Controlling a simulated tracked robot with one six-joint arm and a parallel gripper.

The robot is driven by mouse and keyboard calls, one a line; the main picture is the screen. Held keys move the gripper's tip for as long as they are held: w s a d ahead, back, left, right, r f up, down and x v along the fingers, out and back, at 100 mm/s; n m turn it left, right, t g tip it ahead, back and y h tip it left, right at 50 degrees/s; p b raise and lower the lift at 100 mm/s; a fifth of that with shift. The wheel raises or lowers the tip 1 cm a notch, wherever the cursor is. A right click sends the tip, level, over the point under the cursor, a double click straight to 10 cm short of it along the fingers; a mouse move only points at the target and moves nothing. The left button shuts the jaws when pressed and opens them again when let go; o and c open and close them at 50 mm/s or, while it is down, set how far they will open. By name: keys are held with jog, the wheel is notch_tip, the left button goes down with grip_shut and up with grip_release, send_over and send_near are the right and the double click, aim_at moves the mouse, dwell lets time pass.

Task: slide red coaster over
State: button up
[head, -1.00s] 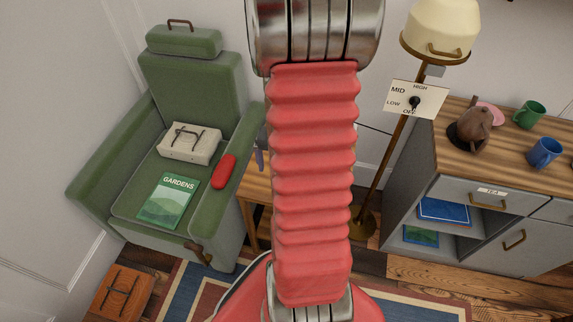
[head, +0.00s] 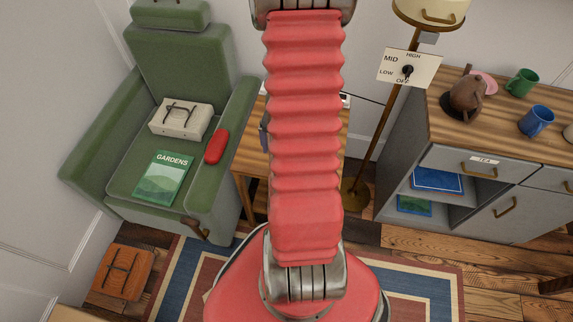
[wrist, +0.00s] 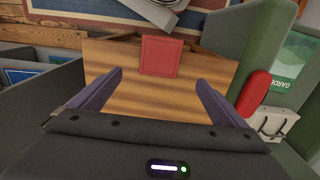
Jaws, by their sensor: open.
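The red coaster (wrist: 162,56) is a flat square with a raised rim. It lies on the small wooden table (wrist: 140,100), near the edge at the top of the wrist view. My gripper (wrist: 159,79) is open, its two purple fingers wide apart, with bare table between them. The coaster lies beyond the fingertips, roughly between their lines; I cannot tell how high the fingers are above the table. In the head view my red arm hides the coaster and most of the table (head: 246,160).
The lamp pole (head: 377,130) and grey cabinet (head: 400,148) stand to the right. Mugs and a teapot (head: 467,95) are on the cabinet.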

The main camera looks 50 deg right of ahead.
jog(key=shift+f, duration=5.7)
jog(key=c, duration=1.1)
